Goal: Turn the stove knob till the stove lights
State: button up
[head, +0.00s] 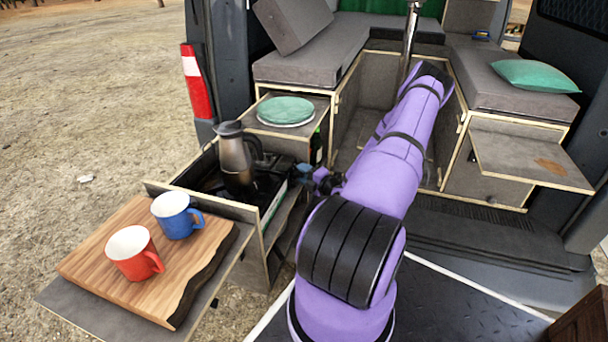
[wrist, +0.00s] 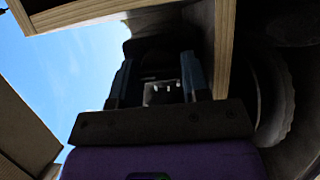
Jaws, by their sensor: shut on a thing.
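The dark stove (head: 266,184) sits in the pulled-out drawer unit, with a metal kettle (head: 235,155) standing on it. My gripper (head: 307,172) is at the right side of the stove, low beside the drawer. In the wrist view, the two fingers of my gripper (wrist: 160,82) are closed around a small dark part with pale marks, which appears to be the stove knob (wrist: 161,93). The knob is hidden in the head view. Its turn angle cannot be read, and no flame is visible under the kettle.
A wooden board (head: 95,262) with a red mug (head: 131,254) and a blue mug (head: 174,217) lies at the front left. Green plates (head: 286,110) rest on a shelf behind the stove. A dark bottle (head: 316,148) stands close to my gripper. Wooden panel edges (wrist: 224,50) closely flank it.

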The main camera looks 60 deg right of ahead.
jog(key=n+y, duration=0.4)
jog(key=n, duration=0.6)
jog(key=n+y, duration=0.4)
jog(key=n, duration=0.6)
jog(key=n+t+y, duration=0.1)
jog(key=n+y, duration=0.3)
jog(key=n, duration=0.7)
jog(key=shift+d+f, duration=0.2)
jog(key=shift+n, duration=0.3)
jog(key=o, duration=0.6)
jog(key=v, duration=1)
jog(key=shift+s+d+f, duration=0.2)
jog(key=shift+s, duration=0.05)
